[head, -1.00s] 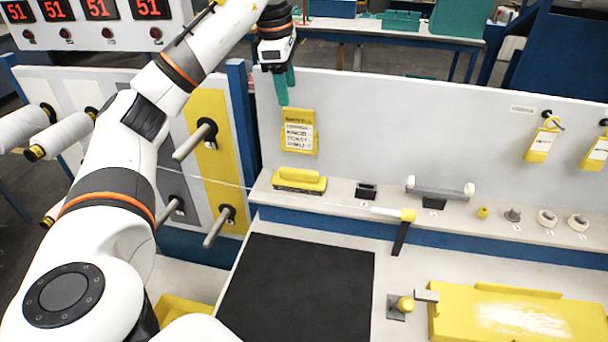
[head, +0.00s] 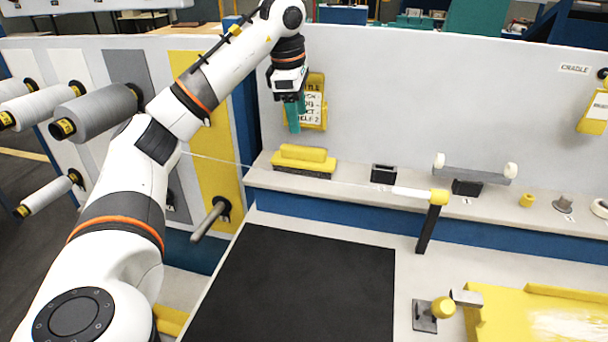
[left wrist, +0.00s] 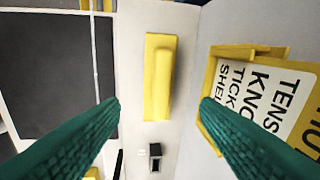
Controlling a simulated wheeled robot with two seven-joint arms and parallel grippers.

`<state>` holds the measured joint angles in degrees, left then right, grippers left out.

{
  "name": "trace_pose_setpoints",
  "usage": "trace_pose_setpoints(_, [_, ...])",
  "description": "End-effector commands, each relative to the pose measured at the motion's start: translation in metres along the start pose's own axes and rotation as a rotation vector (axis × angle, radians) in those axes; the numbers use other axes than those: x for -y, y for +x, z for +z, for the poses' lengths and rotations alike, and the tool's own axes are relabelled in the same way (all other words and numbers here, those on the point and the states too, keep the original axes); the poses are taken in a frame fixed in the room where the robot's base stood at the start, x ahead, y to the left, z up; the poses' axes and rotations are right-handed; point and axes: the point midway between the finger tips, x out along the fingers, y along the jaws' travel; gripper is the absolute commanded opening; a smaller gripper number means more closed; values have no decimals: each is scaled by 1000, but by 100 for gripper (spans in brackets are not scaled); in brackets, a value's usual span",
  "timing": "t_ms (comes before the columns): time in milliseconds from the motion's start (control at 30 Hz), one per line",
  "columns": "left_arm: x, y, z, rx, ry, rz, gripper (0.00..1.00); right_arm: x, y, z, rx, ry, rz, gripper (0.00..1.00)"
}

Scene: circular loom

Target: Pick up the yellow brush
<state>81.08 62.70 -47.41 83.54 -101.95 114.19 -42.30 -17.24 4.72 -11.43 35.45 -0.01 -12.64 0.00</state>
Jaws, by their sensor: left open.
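The yellow brush (head: 304,160) lies on the shelf ledge against the grey back panel, a yellow block with a raised grip and dark bristles underneath. It also shows in the left wrist view (left wrist: 159,77), lengthwise between and beyond the two green fingers. My left gripper (head: 293,112) hangs above the brush, pointing down, in front of the yellow ticket holder. In the left wrist view its fingers (left wrist: 160,102) are spread wide, with nothing between them. They are apart from the brush. My right gripper is not in view.
A yellow ticket holder (head: 316,105) hangs on the panel close to my left gripper. A small black block (head: 383,174) and a white-and-yellow tool (head: 425,195) sit right of the brush. A black mat (head: 295,290) lies bare in front. A thin thread crosses near the ledge.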

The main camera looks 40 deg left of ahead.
Motion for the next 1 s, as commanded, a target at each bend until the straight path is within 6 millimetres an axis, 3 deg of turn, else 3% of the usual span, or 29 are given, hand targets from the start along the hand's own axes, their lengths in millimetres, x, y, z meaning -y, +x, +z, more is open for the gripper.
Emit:
trace_pose_setpoints(300, [0, 52, 0, 3, 0, 3, 57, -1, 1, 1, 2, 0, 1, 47])
trace_pose_setpoints(567, [-1, 73, 1, 3, 0, 2, 57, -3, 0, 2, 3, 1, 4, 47])
trace_pose_setpoints(800, [-3, 107, 0, 2, 0, 2, 57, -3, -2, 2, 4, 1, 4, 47])
trace_pose_setpoints(1000, [-3, 115, 0, 1, 0, 1, 57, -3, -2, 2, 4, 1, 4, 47])
